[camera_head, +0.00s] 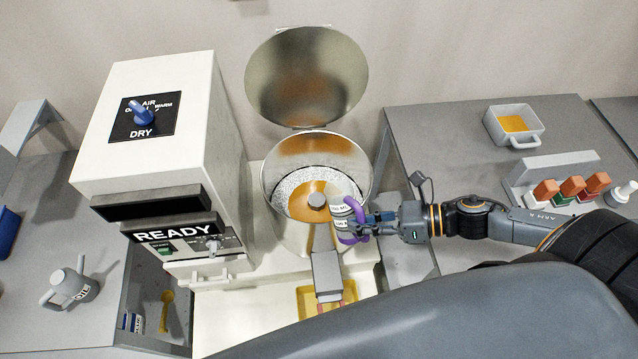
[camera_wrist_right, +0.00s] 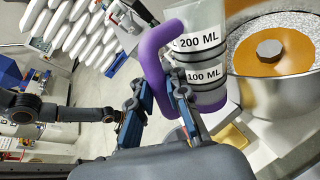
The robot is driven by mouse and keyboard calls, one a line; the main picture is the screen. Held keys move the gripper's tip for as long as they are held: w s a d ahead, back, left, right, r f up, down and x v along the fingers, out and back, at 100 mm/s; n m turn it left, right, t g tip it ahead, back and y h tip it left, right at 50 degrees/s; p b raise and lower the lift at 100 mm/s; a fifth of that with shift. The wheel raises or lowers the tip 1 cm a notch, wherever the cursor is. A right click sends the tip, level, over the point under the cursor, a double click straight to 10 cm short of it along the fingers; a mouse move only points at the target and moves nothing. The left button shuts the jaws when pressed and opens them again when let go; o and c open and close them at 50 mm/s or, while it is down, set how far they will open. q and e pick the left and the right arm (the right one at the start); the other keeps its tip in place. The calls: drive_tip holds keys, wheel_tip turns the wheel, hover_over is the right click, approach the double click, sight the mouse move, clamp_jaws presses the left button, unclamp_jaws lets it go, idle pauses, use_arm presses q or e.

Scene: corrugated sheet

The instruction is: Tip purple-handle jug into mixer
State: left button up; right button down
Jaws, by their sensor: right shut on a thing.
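The jug (camera_head: 340,207) is a clear cup marked 100 ML and 200 ML with a purple handle (camera_wrist_right: 152,60). My right gripper (camera_head: 366,224) is shut on that handle, and it also shows in the right wrist view (camera_wrist_right: 160,98). The jug is at the front right rim of the mixer drum (camera_head: 282,228), looking close to upright; its contents are unclear. The open drum holds a speckled grey ring, an orange middle and a grey hub (camera_head: 317,200). In the right wrist view, my left gripper (camera_wrist_right: 108,115) shows small at the left, its jaws unclear.
The round lid (camera_head: 306,75) stands open behind the drum. A white control box (camera_head: 150,90) reading READY is on the left. A grey oil jug (camera_head: 72,287) stands at far left. A tray with orange contents (camera_head: 513,124) and several capped bottles (camera_head: 570,188) are on the right table.

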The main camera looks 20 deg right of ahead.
drive_tip(key=s+f+n+t+y+b, duration=0.2)
drive_tip(key=s+f+n+t+b, duration=0.1)
drive_tip(key=f+b, duration=1.1)
drive_tip(key=shift+s+d+n+y+b, duration=0.3)
drive_tip(key=shift+s+n+y+b, duration=0.15)
drive_tip(key=shift+b, duration=0.75)
drive_tip(key=shift+a, duration=0.1)
